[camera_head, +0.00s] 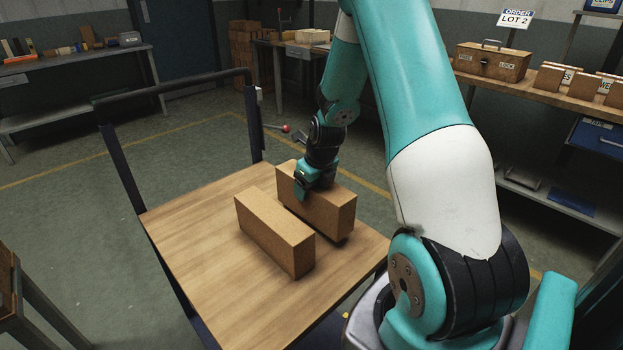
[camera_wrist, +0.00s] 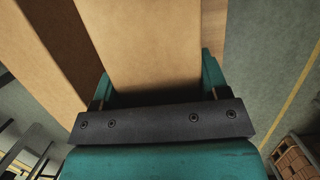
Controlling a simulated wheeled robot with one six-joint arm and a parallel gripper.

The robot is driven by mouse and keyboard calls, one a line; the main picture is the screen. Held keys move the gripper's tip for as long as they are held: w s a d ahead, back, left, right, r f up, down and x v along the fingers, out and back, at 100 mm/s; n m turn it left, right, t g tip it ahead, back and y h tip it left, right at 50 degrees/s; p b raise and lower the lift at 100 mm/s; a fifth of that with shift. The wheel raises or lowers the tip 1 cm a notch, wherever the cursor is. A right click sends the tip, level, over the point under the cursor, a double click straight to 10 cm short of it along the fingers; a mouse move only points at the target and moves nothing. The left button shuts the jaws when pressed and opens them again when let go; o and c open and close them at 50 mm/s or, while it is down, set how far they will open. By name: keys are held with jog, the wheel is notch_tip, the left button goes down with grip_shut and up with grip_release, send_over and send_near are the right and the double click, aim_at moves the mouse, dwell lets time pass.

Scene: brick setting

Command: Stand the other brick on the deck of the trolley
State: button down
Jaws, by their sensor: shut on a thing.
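Two tan bricks are at the trolley. One brick (camera_head: 274,233) stands on its long narrow side on the wooden deck (camera_head: 200,240). The other brick (camera_head: 318,207) is just behind and to the right of it, roughly parallel, with a narrow gap between them. My gripper (camera_head: 312,186) is shut on this second brick from above, near its middle. Whether its underside touches the deck I cannot tell for sure. In the wrist view the held brick (camera_wrist: 150,45) lies between the teal fingers, and the first brick (camera_wrist: 50,50) shows to its left.
The trolley's dark handle frame (camera_head: 180,88) rises at the deck's far left side. The near left part of the deck is bare.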

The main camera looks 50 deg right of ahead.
jog(key=shift+s+x, duration=0.15)
jog(key=shift+x, duration=0.5)
jog(key=shift+s+x, duration=0.1)
jog(key=shift+x, duration=0.55)
jog(key=shift+f, duration=0.2)
